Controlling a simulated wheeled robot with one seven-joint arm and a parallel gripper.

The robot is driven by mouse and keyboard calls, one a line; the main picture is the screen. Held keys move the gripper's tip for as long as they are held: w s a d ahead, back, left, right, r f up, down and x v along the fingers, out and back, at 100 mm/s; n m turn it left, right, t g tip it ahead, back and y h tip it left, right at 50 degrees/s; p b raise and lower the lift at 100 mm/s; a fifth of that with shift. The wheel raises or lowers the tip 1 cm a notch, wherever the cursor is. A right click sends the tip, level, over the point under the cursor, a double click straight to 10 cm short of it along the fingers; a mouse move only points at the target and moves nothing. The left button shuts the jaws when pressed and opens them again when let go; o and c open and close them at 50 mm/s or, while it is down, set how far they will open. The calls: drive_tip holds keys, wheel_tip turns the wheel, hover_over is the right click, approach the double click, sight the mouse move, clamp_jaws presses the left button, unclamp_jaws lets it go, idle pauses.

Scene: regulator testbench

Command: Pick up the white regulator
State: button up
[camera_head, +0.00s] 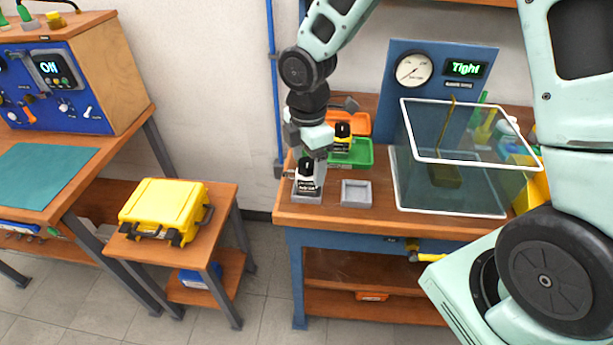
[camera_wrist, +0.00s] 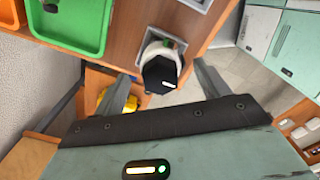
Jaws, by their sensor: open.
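The white regulator (camera_head: 305,186) has a black knob on top and stands upright on a grey square holder at the left front of the workbench. In the wrist view its black knob (camera_wrist: 160,74) shows between my fingers, with the white body (camera_wrist: 152,48) behind it. My gripper (camera_head: 319,170) is above and around the regulator's top in the head view. In the wrist view my gripper (camera_wrist: 163,84) is open, with one finger on each side of the knob. I cannot tell whether either finger touches it.
An empty grey tray (camera_head: 356,194) sits just right of the regulator. A green bin (camera_head: 362,153) with a yellow-and-black regulator (camera_head: 342,140) is behind. A clear tank (camera_head: 447,190) stands to the right. A yellow case (camera_head: 163,206) rests on the low table at left.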

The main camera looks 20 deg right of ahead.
sight(308, 174)
drive_tip(key=shift+f, duration=1.95)
drive_tip(key=c, duration=1.4)
drive_tip(key=shift+r, duration=0.15)
